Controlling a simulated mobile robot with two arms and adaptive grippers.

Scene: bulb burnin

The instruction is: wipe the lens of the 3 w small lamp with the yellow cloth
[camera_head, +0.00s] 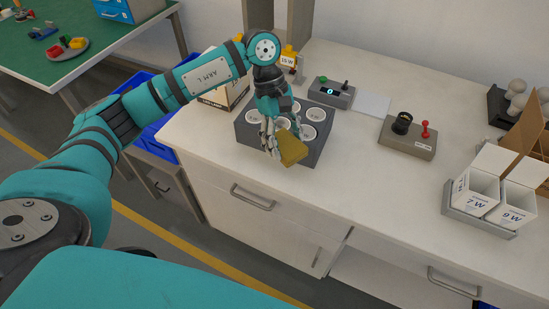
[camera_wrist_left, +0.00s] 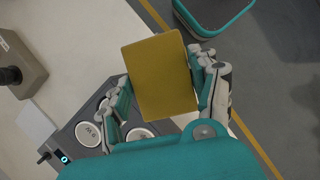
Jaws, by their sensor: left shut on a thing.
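My left gripper (camera_head: 273,136) is shut on the yellow cloth (camera_head: 292,150), a flat rectangular pad, at the front of the grey block with round white lamps (camera_head: 318,149). In the left wrist view the cloth (camera_wrist_left: 161,76) sits between the two fingers of the left gripper (camera_wrist_left: 165,88) and covers part of what is below. White round lamps show beside and behind the gripper in their sockets, one of them (camera_wrist_left: 88,134) in the left wrist view. I cannot tell which is the 3 W small lamp. My right gripper is not in view.
Behind the block stands a grey box with a lit display (camera_head: 331,92). To the right are a grey device with a black knob and red lever (camera_head: 407,138) and a tray (camera_head: 478,222) with 7 W and 9 W cartons. The counter's front middle (camera_head: 370,190) is clear.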

